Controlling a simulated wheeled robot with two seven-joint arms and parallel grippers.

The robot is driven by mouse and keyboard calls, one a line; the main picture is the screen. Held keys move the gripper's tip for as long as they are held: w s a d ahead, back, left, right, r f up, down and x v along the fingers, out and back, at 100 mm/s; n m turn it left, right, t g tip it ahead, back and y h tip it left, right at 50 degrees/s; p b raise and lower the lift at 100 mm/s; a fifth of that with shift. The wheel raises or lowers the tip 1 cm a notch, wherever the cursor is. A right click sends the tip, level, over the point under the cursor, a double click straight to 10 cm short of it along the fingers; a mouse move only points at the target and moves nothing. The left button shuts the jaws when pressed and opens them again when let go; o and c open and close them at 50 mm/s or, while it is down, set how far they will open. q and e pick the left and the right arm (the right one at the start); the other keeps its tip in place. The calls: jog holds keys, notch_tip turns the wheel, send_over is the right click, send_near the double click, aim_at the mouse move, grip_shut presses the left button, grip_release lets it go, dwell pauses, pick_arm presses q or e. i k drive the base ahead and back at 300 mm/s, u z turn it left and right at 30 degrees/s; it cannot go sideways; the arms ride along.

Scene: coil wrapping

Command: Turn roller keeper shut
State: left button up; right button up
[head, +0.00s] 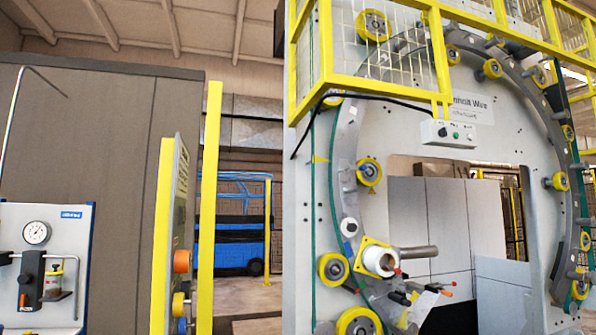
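A white film roll (380,261) sits on a yellow square plate (364,246) at the lower left of the big wrapping ring (348,180) in the head view. A small red tab (398,271) shows at the roll's lower right edge; I cannot tell whether it is the roller keeper or how it is turned. A grey metal bar (418,252) sticks out to the right behind the roll. Below are small black parts and an orange-tipped lever (445,293), partly hidden among white pieces. I cannot make out either of my grippers in this view.
A yellow guard frame (380,88) with a control box (448,134) overhangs the ring. Yellow rollers (369,172) line the ring. A yellow post (209,210) and a gauge panel (45,265) stand at left. An open gap lies between post and machine.

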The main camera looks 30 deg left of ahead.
aim_at(363, 168)
jog(key=z, duration=0.4)
jog(key=i, duration=0.85)
jog(key=z, duration=0.75)
jog(key=i, duration=0.75)
jog(key=u, duration=0.8)
jog(key=i, duration=0.5)
jog(key=u, duration=0.55)
